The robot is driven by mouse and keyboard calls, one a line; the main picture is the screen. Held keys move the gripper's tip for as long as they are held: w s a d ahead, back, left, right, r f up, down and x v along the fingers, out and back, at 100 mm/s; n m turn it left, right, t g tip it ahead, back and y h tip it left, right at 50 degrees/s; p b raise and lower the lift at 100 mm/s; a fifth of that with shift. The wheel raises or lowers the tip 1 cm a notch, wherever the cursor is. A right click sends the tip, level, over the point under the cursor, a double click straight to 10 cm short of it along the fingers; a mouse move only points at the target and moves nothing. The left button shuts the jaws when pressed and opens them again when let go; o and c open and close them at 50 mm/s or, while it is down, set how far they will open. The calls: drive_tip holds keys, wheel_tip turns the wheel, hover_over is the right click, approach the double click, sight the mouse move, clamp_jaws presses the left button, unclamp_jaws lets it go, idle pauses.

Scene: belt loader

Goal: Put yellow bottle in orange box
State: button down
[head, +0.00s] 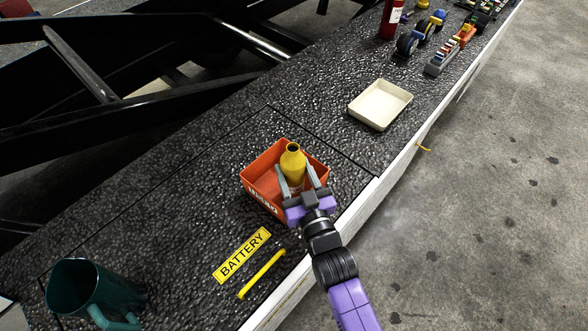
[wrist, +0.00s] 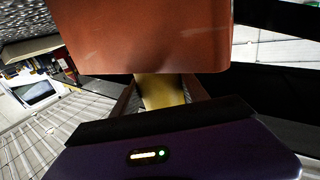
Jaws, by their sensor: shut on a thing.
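The yellow bottle (head: 293,161) stands roughly upright between the fingers of my gripper (head: 299,184), which is shut on it. In the head view the bottle overlaps the right part of the orange box (head: 258,166); its lower end is hidden by the gripper, so I cannot tell whether it touches the box floor. In the wrist view the yellow bottle (wrist: 162,92) shows between the fingers, and a large orange surface (wrist: 140,38), apparently the box, fills the upper middle.
A cream tray (head: 380,104) lies further up the black belt. A dark green mug (head: 85,292) stands at the lower left. A yellow BATTERY label (head: 241,255) and a yellow bar (head: 262,273) lie near the box. A red cylinder (head: 391,18) and toys are at the far end.

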drive_tip(key=c, duration=0.6)
unclamp_jaws()
drive_tip(key=shift+r, duration=0.1)
drive_tip(key=b+v, duration=0.1)
drive_tip(key=v, duration=1.1)
drive_tip(key=shift+b, duration=0.35)
drive_tip(key=shift+d, duration=0.1)
drive_tip(key=s+d+f+m+h, duration=0.1)
drive_tip(key=s+d+h, duration=0.1)
drive_tip(key=s+d, duration=0.7)
drive_tip(key=s+d+r+m+h, duration=0.1)
drive_tip(key=s+d+r, duration=0.1)
drive_tip(key=s, duration=0.4)
drive_tip(key=s+d+r+m+g+h, duration=0.1)
drive_tip(key=s+d+r+h, duration=0.1)
drive_tip(key=s, duration=0.4)
drive_tip(key=s+d+r+m+h, duration=0.1)
drive_tip(key=s+d+r+h, duration=0.1)
drive_tip(key=s+d+r, duration=0.2)
drive_tip(key=shift+s+d+m+g, duration=0.2)
drive_tip(key=shift+s+d, duration=0.15)
drive_tip(key=shift+s, duration=0.3)
drive_tip(key=shift+s+d+m+g, duration=0.1)
drive_tip(key=shift+s+d+g, duration=0.15)
drive_tip(key=shift+s, duration=0.4)
